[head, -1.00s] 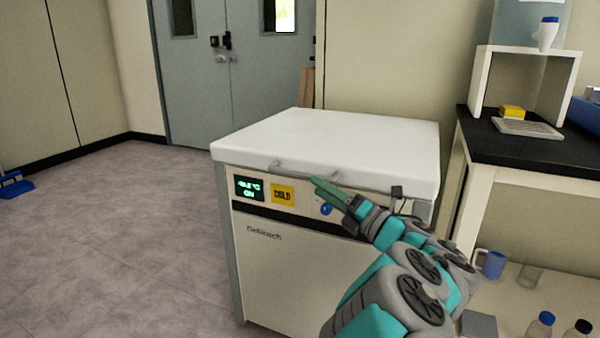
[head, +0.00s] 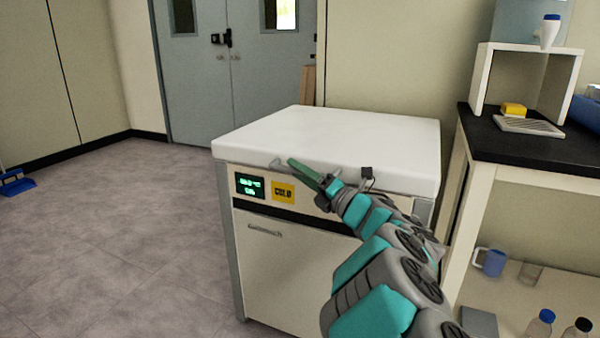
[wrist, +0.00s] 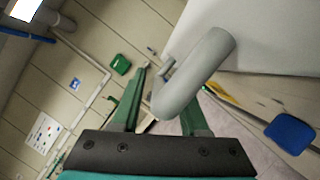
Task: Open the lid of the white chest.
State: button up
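The white chest (head: 290,265) stands in the middle of the head view. Its thick white lid (head: 340,140) lies flat and closed on top. A grey bar handle (head: 277,163) sits on the lid's front edge, mostly hidden behind my gripper. My gripper (head: 292,163) has green fingers and is at the handle, in front of the lid's edge. In the wrist view the fingers (wrist: 165,95) are apart, and the curved grey handle (wrist: 195,72) reaches into the space between them. I cannot tell whether they touch it.
The chest front has a green display (head: 250,186) and a yellow label (head: 283,193). A black-topped bench (head: 510,155) with a white stand (head: 480,80) is close on the right; a blue mug (head: 490,262) and bottles are below.

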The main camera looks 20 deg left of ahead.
grip_shut()
dwell(1.2)
